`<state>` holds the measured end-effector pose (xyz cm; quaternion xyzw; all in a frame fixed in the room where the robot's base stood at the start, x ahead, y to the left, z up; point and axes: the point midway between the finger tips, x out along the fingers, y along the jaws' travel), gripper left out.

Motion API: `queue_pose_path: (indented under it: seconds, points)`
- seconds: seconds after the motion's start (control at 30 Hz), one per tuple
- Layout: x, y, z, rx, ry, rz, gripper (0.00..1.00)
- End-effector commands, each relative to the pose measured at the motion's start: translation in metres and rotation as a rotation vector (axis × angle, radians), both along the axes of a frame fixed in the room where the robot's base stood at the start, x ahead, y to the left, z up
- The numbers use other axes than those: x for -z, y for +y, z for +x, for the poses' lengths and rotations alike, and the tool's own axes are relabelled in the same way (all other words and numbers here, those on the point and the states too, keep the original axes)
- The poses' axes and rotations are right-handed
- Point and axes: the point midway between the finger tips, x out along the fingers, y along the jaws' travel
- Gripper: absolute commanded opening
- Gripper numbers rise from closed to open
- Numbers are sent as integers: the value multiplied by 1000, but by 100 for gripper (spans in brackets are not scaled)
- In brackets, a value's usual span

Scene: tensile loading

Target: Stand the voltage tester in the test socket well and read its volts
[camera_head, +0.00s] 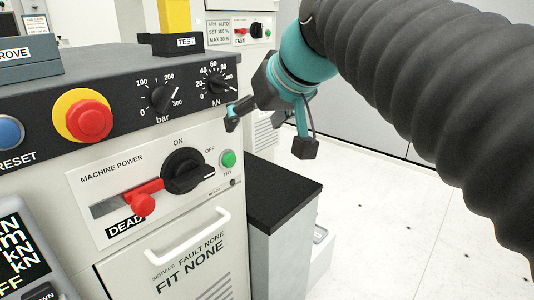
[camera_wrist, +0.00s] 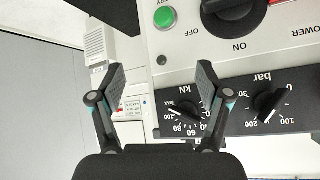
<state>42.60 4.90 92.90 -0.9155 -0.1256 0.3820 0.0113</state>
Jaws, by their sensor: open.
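A yellow upright body (camera_head: 175,17), apparently the voltage tester, stands in a black block labelled TEST (camera_head: 176,43) on top of the machine. Its upper end is cut off by the picture edge and no reading shows. I cannot tell how deep it sits. My gripper (camera_head: 268,135) is open and empty, in front of the panel's right end, to the right of and lower than the block in the picture. In the wrist view my gripper (camera_wrist: 161,72) has its fingers spread, with the kN dial (camera_wrist: 187,118) near the right finger. The tester is not in the wrist view.
A block labelled PROVE (camera_head: 28,62) stands at the panel's left. The panel carries a red stop button (camera_head: 88,120), a bar dial (camera_head: 161,98), a black power switch with a red lever (camera_head: 142,203), a DEAD label and a green TRY button (camera_head: 228,158). Open floor lies right.

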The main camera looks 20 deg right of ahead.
Motion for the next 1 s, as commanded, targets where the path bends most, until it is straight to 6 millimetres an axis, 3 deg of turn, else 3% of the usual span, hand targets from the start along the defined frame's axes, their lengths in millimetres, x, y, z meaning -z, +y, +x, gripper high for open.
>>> queue_pose_path:
  seconds: [0.03, 0.1, 0.3, 0.4, 0.5, 0.7, 1.0]
  points:
    - [29, -5, -14, 25, 37, -13, 77]
    - [69, -13, -31, 64, 85, -32, 77]
    - [177, -34, -85, 152, 206, -96, 77]
    - [216, -41, -107, 179, 246, -122, 77]
    - [242, -46, -122, 196, 272, -139, 77]
    - [258, -50, -131, 207, 288, -150, 77]
    - [248, -49, -130, 205, 287, -150, 77]
